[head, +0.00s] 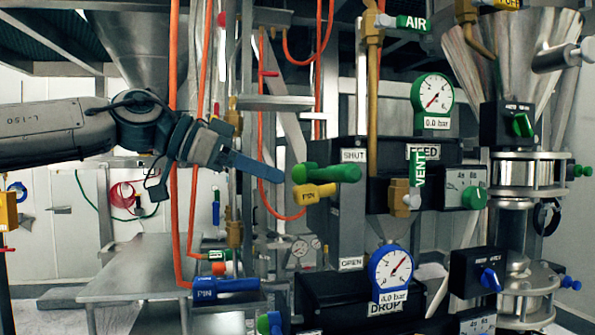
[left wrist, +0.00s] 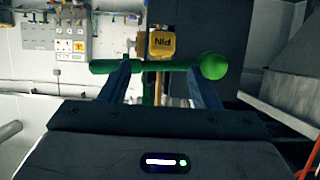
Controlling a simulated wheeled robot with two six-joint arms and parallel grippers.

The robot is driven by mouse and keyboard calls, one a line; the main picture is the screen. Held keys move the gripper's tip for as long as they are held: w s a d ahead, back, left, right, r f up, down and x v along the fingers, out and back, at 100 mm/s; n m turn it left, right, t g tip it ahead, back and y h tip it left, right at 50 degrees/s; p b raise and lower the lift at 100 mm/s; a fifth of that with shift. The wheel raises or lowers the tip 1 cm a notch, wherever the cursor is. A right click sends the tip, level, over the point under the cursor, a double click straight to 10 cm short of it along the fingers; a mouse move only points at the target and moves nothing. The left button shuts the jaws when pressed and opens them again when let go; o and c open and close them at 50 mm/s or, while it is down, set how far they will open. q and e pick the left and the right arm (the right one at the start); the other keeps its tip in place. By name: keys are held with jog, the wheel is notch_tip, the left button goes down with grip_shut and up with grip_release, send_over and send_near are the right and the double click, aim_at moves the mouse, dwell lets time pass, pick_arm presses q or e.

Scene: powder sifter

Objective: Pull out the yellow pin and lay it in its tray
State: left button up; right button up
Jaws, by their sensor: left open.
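The yellow pin (head: 314,192), marked PIN, sits at the front of the dark feed housing, just below a green handle (head: 334,173). In the left wrist view the yellow pin (left wrist: 162,42) shows beyond the green handle (left wrist: 150,65), its label upside down. My left gripper (head: 274,176) is open and empty, to the left of the pin and apart from it in the head view. In the left wrist view its two blue fingers (left wrist: 160,85) point toward the green handle, which crosses the view at their tips. I cannot make out the yellow pin's tray. My right gripper is not in view.
A blue gauge (head: 391,270) and a green gauge (head: 433,96) are on the machine. Orange hoses (head: 176,215) hang near my left arm. A bare metal table (head: 140,268) stands behind at left.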

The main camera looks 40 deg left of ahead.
aim_at(294, 189)
pick_arm(q)
jog(key=p+x, duration=0.1)
jog(key=x, duration=0.1)
jog(key=p+x, duration=0.3)
jog(key=x, duration=0.2)
jog(key=shift+w+r, duration=0.2)
jog(key=shift+r, duration=0.05)
jog(key=shift+w+d+f+p, duration=0.15)
jog(key=shift+f+p, duration=0.2)
jog(key=shift+p, duration=0.2)
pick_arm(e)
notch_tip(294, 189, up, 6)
pick_arm(q)
jog(key=shift+w, duration=0.1)
jog(key=shift+d, duration=0.1)
jog(key=c, duration=1.1)
jog(key=shift+f, duration=0.1)
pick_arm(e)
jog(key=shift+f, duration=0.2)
pick_arm(q)
jog(key=shift+b, duration=0.55)
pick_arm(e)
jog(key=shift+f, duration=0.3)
pick_arm(q)
jog(key=shift+s+a+b, duration=0.35)
jog(key=shift+b, duration=0.4)
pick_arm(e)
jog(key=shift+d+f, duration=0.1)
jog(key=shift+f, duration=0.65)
